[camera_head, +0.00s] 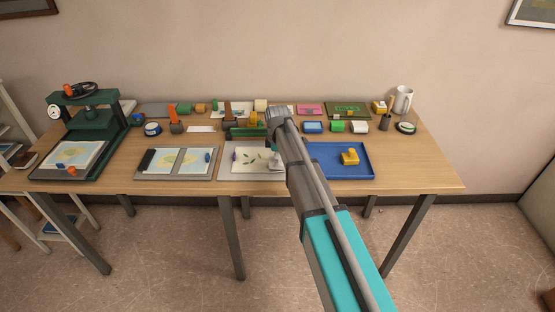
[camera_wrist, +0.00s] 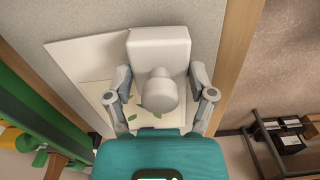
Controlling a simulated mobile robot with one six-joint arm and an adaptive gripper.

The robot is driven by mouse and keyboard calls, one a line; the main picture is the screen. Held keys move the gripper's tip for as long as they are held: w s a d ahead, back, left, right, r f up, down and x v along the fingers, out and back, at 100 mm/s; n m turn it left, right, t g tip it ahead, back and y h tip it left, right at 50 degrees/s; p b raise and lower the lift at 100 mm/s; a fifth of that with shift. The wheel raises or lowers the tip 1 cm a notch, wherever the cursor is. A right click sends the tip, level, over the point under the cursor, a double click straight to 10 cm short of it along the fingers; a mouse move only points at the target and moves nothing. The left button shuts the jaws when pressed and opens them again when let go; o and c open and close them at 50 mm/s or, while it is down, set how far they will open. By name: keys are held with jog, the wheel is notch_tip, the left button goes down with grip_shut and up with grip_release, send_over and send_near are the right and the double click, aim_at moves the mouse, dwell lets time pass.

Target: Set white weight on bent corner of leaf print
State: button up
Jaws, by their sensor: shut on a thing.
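The white weight (camera_wrist: 160,48) is a block with a round knob, and it sits between the two fingers of my gripper (camera_wrist: 160,76) in the wrist view. My gripper is shut on it. The leaf print (camera_wrist: 88,66) is a pale sheet with green leaves. The weight covers part of it, and whether the two touch is unclear. A plain pale flap shows at the print's edge beside the weight. In the head view the leaf print (camera_head: 248,160) lies on a grey board (camera_head: 240,174); my arm hides most of my gripper and the weight there.
Stamps, pads and a white mug (camera_head: 403,99) line the back of the wooden table (camera_head: 420,165).

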jog(key=shift+f+b, duration=0.3)
jog(key=shift+f, duration=0.1)
jog(key=o, duration=1.3)
jog(key=shift+c, duration=0.2)
jog(key=shift+r, duration=0.2)
notch_tip(320, 180, up, 10)
jog(key=p, duration=0.9)
jog(key=shift+f+p, duration=0.25)
jog(key=shift+p, duration=0.15)
jog(key=shift+s+d+r, duration=0.1)
jog(key=shift+r, duration=0.15)
jog(key=s+d+r+p, duration=0.2)
jog(key=s+d, duration=0.7)
jog(key=d, duration=0.4)
jog(key=shift+s+d, duration=0.25)
jog(key=shift+d, duration=0.05)
